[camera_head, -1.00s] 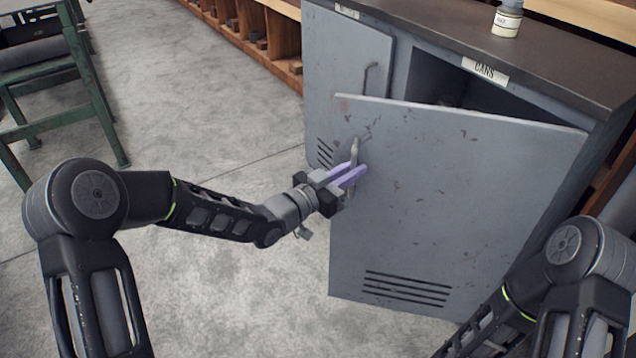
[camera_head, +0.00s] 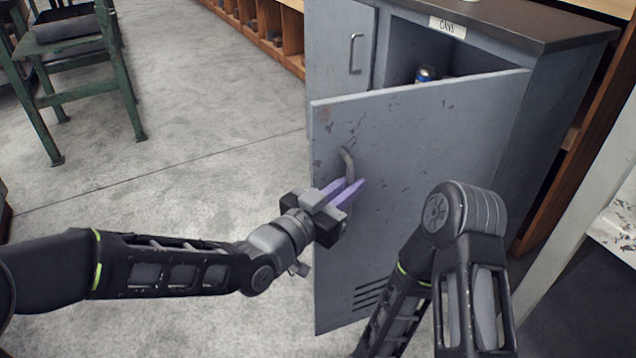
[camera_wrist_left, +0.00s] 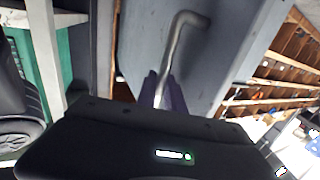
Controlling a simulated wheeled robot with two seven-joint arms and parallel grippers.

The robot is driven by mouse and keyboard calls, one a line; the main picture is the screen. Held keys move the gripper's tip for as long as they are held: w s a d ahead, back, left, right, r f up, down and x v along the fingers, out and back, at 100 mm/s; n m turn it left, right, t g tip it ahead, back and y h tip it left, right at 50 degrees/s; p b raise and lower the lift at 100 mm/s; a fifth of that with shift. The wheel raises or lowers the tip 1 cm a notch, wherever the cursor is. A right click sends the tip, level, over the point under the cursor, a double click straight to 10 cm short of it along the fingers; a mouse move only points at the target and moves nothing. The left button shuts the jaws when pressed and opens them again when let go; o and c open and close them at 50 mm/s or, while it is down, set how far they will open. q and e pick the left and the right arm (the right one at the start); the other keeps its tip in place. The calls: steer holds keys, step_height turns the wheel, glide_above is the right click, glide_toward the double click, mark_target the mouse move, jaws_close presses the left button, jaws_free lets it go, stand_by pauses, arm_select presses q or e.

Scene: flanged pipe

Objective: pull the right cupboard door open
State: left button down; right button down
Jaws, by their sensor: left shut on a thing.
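The right cupboard door (camera_head: 430,150) is grey with scuffs and vent slots low down. It stands partly open, swung out from the cupboard (camera_head: 560,110). My left gripper (camera_head: 347,190) is shut on the door's bent metal handle (camera_head: 348,163), near the door's free edge. The handle (camera_wrist_left: 182,40) also shows between the purple fingers in the left wrist view. My right arm stands in front of the door's lower right part and hides some of it; its gripper is out of view.
The left cupboard door (camera_head: 340,50) is closed. A can (camera_head: 425,75) shows inside the open compartment, under a CANS label (camera_head: 447,27). A green metal frame (camera_head: 80,80) stands at the far left. The grey floor (camera_head: 190,160) left of the door is clear.

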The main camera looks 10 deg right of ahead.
arm_select(q)
steer(key=shift+s+d, duration=0.2)
steer(key=shift+s, duration=0.45)
steer(key=c, duration=1.7)
jaws_free()
steer(key=shift+c, duration=0.2)
steer(key=p+v, duration=0.1)
steer(key=v, duration=0.6)
steer(key=shift+s+a+p, duration=0.2)
steer(key=shift+a+p, duration=0.1)
steer(key=shift+a, duration=0.05)
